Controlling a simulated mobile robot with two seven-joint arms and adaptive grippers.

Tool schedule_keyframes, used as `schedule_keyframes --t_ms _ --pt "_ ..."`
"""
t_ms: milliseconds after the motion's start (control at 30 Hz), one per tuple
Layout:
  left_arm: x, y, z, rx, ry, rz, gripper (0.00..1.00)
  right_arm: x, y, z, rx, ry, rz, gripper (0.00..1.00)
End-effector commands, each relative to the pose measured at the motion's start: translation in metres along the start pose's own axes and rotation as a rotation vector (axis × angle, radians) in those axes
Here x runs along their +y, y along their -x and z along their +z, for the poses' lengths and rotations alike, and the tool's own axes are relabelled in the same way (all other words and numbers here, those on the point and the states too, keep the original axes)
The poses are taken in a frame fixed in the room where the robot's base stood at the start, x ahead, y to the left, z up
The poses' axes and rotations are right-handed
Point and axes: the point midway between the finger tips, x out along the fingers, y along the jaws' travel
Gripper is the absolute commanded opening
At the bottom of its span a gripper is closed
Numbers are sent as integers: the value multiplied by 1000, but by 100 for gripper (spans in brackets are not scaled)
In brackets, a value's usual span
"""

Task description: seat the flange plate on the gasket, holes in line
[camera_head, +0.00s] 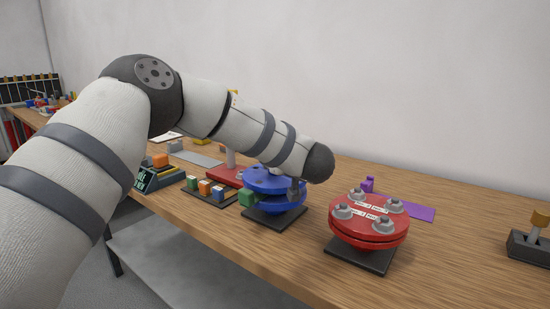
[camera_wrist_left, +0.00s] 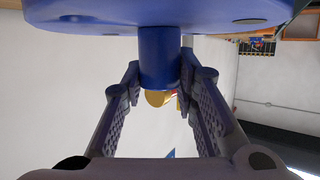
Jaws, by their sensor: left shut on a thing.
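The blue flange plate (camera_head: 268,178) is held above a lower blue flange (camera_head: 284,207) on a dark base, with a gap showing between them in the head view. In the left wrist view the plate (camera_wrist_left: 150,14) spans the top, with a blue stem (camera_wrist_left: 160,50) projecting from it. My left gripper (camera_wrist_left: 160,75) is shut on this stem. In the head view my left gripper (camera_head: 296,191) is partly hidden by its wrist. The gasket cannot be made out, and the alignment of the holes cannot be judged. My right gripper is not in view.
A red bolted flange assembly (camera_head: 368,220) stands close to the right on its own dark base. A green block (camera_head: 247,198) and a tray of small blocks (camera_head: 209,192) are at left. A purple mat (camera_head: 420,213) lies behind. The front right wooden bench (camera_head: 455,265) is clear.

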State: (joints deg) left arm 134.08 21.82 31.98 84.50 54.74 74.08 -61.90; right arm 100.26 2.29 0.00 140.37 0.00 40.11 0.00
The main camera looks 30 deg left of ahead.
Motion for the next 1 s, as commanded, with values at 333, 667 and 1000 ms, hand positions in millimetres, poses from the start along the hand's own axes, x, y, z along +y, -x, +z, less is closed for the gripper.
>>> schedule_keyframes --t_ms 333,667,1000 --pt "0 3 -7 11 7 2 0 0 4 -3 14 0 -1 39" --pt "0 2 -6 11 7 1 0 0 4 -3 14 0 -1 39" --pt "0 0 1 11 6 1 0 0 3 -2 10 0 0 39"
